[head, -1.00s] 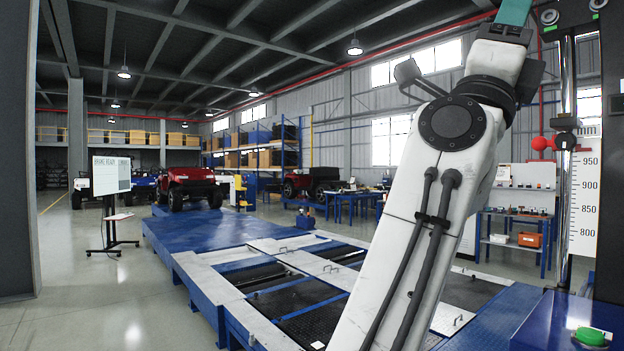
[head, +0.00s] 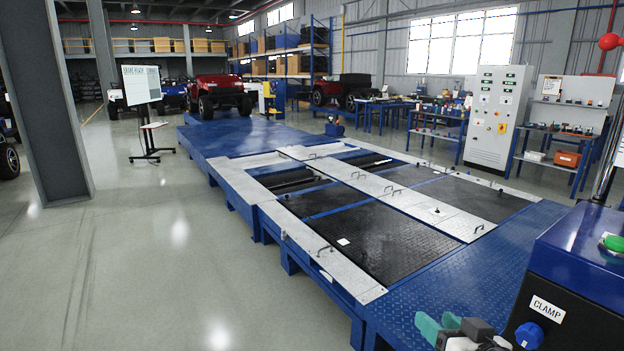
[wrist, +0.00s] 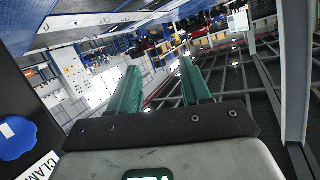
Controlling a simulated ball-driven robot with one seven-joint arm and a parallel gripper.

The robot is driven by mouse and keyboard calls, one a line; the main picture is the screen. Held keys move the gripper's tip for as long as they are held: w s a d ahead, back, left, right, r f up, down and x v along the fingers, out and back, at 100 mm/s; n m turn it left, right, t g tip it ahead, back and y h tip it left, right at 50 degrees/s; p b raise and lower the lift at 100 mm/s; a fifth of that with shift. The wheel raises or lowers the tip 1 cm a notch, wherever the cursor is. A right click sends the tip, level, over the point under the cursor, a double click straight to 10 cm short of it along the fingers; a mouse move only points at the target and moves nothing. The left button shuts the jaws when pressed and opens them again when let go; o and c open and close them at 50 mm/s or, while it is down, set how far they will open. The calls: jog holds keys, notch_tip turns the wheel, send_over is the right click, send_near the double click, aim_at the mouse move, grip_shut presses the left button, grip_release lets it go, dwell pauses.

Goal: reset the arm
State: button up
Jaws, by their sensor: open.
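My gripper (head: 440,328) shows at the bottom edge of the head view, beside the blue box labelled CLAMP (head: 590,270). In the wrist view its two green fingers (wrist: 156,85) stand apart with nothing between them, so it is open and empty. The rest of my arm is mostly below the head view's frame. The wrist view is tilted, with the building at a slant behind the fingers.
The blue roller tester platform (head: 440,265) fills the middle and right. The box carries a blue knob (head: 529,336) and a green button (head: 612,243). A grey pillar (head: 52,100) stands at left. The floor (head: 170,260) at left is clear.

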jog(key=s+d+f+g+h, duration=0.15)
jog(key=s+f+g, duration=0.25)
jog(key=s+f, duration=0.45)
jog(key=s+d+f+g+h, duration=0.1)
jog(key=s+d+f+g, duration=0.2)
jog(key=s+f, duration=0.55)
jog(key=s+f+g, duration=0.3)
jog(key=s+f, duration=0.1)
jog(key=s, duration=0.5)
jog(key=s+f+g, duration=0.3)
jog(key=s+f, duration=0.1)
jog(key=s, duration=0.5)
jog(key=shift+s+d+f, duration=0.25)
jog(key=shift+d, duration=0.2)
jog(key=shift+o, duration=0.2)
jog(key=shift+h, duration=0.25)
